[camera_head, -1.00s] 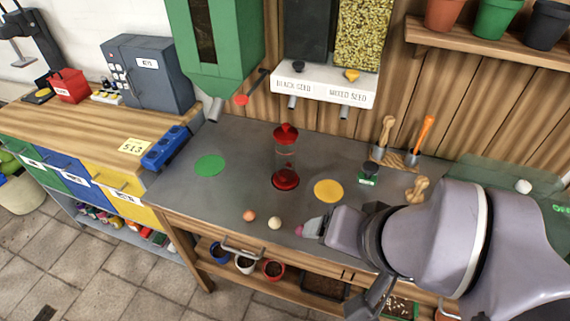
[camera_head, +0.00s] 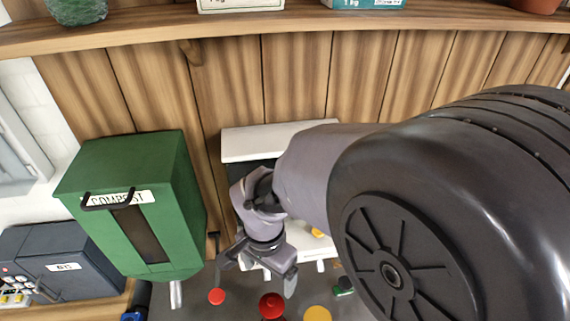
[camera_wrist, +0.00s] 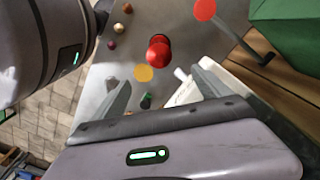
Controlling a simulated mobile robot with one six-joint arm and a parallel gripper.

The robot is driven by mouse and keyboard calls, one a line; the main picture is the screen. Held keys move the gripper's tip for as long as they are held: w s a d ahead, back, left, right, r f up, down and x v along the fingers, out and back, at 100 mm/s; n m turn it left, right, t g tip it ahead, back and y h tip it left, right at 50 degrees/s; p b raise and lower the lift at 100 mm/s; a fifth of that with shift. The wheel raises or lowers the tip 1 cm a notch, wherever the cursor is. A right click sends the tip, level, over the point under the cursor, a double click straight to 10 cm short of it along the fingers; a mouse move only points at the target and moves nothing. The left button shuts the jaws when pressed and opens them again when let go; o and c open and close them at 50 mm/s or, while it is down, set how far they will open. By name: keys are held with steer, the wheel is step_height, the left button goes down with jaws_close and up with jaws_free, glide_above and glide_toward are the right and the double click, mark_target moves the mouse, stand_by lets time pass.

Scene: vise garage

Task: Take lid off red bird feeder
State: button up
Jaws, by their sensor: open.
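The red bird feeder's round red lid (camera_head: 271,306) shows at the bottom edge of the head view; its body is cut off there. In the wrist view I see the red feeder (camera_wrist: 158,52) nearly from above, beyond my fingertips, with its red top toward me. My gripper (camera_head: 258,285) is open and empty, pointing down above the bench and behind the lid in the head view. In the wrist view my gripper's fingers (camera_wrist: 161,85) are spread wide, with the feeder apart from them.
The green compost hopper (camera_head: 140,205) stands left, with a red knob (camera_head: 217,296) near it. The white seed dispenser (camera_wrist: 240,88) is close beside one finger. A yellow disc (camera_wrist: 144,73) and small balls (camera_wrist: 120,27) lie on the grey bench. A wooden shelf (camera_head: 200,27) runs above.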

steer(key=b, duration=0.1)
glide_above(271, 300)
step_height(271, 300, down, 9)
steer(key=shift+f, duration=0.1)
steer(key=shift+d+f, duration=0.1)
steer(key=shift+f, duration=0.2)
step_height(271, 300, down, 5)
steer(key=shift+r+b, duration=0.1)
steer(key=shift+b, duration=0.2)
steer(key=c, duration=1.4)
